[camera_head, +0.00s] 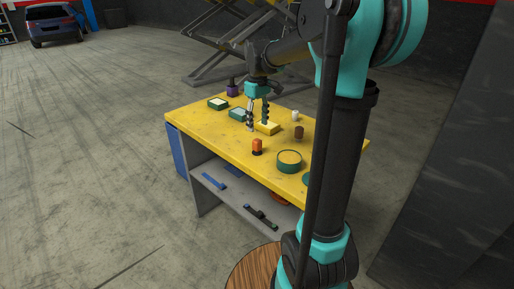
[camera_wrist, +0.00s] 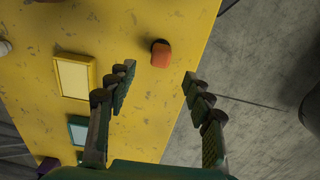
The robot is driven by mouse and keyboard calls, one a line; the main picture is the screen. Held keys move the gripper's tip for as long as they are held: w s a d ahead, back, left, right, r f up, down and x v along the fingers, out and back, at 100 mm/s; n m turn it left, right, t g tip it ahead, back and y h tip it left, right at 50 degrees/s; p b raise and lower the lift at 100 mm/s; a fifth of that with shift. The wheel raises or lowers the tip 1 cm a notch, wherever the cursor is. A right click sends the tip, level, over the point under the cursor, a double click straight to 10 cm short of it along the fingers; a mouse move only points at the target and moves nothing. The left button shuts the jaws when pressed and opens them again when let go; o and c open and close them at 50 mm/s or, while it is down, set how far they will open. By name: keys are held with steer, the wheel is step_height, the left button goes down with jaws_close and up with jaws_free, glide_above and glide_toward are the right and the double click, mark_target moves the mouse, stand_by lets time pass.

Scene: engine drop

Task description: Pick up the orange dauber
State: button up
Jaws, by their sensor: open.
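The orange dauber (camera_head: 257,145) stands upright on a dark base near the front edge of the yellow table (camera_head: 210,127). In the wrist view the dauber (camera_wrist: 161,55) shows from above, beyond my fingertips and roughly midway between them. My gripper (camera_head: 258,120) hangs over the table, behind and a little above the dauber in the head view. In the wrist view my gripper (camera_wrist: 157,72) has its two fingers spread wide, with nothing held between them.
A yellow box (camera_head: 267,128) stands beside my gripper. A teal tray (camera_head: 238,114), a green tray (camera_head: 217,103), a round green container (camera_head: 289,161), a brown piece (camera_head: 298,132), a white piece (camera_head: 295,115) and a purple piece (camera_head: 232,90) stand around the tabletop. My arm hides the table's right part.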

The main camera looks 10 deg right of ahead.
mark_target(257, 140)
step_height(257, 140, down, 9)
steer(key=shift+a, duration=0.1)
stand_by(0.5)
steer(key=shift+c, duration=0.4)
jaws_close()
step_height(257, 140, up, 20)
stand_by(0.4)
